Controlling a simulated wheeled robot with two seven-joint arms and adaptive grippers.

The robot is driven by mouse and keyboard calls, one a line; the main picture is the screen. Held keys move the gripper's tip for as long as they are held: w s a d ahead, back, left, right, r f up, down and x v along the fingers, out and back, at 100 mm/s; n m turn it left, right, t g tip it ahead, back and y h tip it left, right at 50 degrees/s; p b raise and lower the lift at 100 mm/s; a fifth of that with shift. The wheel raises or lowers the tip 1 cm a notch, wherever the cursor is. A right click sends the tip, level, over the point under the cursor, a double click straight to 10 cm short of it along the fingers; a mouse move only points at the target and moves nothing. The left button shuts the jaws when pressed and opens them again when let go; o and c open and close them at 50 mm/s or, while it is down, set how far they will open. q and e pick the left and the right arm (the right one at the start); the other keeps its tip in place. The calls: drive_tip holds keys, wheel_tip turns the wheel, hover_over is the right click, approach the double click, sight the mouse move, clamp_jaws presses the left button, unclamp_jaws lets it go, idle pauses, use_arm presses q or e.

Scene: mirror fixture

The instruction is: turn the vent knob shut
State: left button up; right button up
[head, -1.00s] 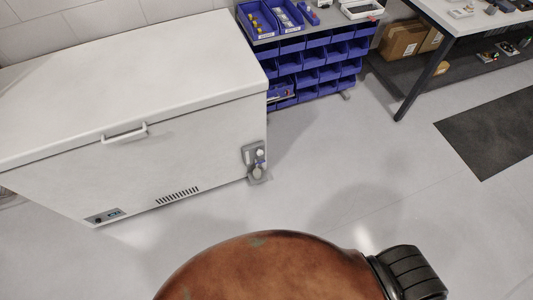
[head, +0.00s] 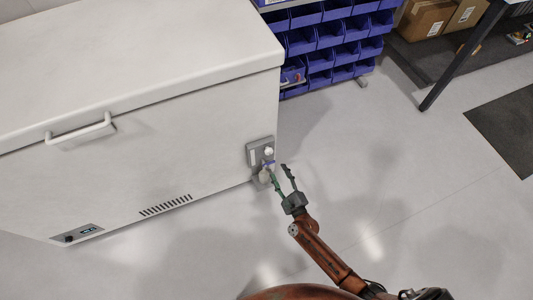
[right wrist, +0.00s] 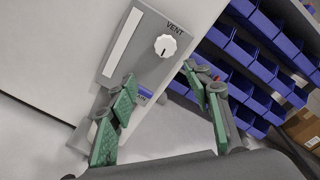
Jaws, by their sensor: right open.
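The vent knob (head: 268,151) is a small white ridged dial on a grey panel (head: 253,158) at the right end of the white chest freezer's front. In the right wrist view the knob (right wrist: 165,45) sits under the word VENT and carries a dark pointer mark. My right gripper (head: 279,170) is open and empty, just below and to the right of the knob, apart from it. The left finger hides the panel's lower part. My left gripper is out of view.
A blue part (right wrist: 145,92) sits on the panel below the knob, close to the left finger. The freezer (head: 150,140) fills the left side. Blue bins (head: 330,35) stand behind it. A dark-legged table (head: 460,60) and boxes are at upper right.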

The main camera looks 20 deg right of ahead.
sight(270, 153)
drive_tip(key=shift+m+t, duration=0.3)
drive_tip(key=shift+m, duration=0.6)
drive_tip(key=w, duration=0.2)
drive_tip(key=w+r+b, duration=0.1)
drive_tip(key=w, duration=0.2)
drive_tip(key=w+b, duration=0.1)
drive_tip(key=w, duration=0.1)
drive_tip(key=shift+w+a+r, duration=0.15)
drive_tip(key=shift+w+a, duration=0.15)
drive_tip(key=shift+w, duration=0.1)
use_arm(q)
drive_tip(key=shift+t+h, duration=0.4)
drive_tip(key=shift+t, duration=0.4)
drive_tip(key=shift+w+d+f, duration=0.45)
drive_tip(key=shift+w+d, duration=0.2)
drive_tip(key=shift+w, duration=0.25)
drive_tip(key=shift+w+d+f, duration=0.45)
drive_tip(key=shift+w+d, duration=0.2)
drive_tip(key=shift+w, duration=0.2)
use_arm(e)
drive_tip(key=shift+w+r, duration=0.1)
drive_tip(key=shift+w, duration=0.7)
drive_tip(key=shift+c, duration=0.2)
drive_tip(key=c, duration=1.1)
